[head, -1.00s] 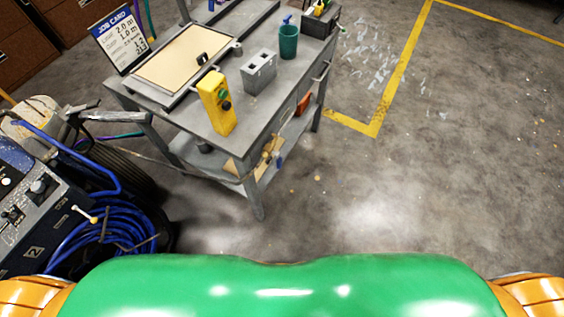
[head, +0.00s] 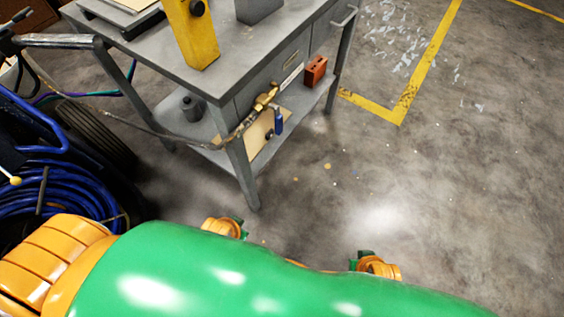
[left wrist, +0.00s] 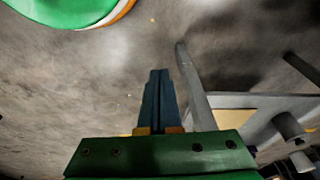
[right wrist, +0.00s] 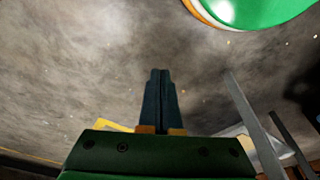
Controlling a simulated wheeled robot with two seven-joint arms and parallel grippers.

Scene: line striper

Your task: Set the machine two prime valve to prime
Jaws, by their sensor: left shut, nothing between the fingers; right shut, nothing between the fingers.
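The machine at the left edge of the head view is mostly cut off. Its blue hose coil (head: 45,195) and a small lever with a pale knob (head: 15,181) show, but I cannot tell whether that lever is the prime valve. A brass fitting with a blue handle (head: 278,121) is at the grey cart's lower level, on the end of a hose. My left gripper (left wrist: 158,75) is shut and empty, over the floor beside a cart leg. My right gripper (right wrist: 161,75) is shut and empty, with cart legs to its right. Both are apart from the machine.
The grey cart (head: 145,55) stands ahead, carrying a yellow box (head: 194,40); a red-brown block (head: 316,70) sits on its lower shelf. A black tyre (head: 95,145) is left of the cart. The floor (head: 450,200) to the right is clear, with yellow tape (head: 370,108).

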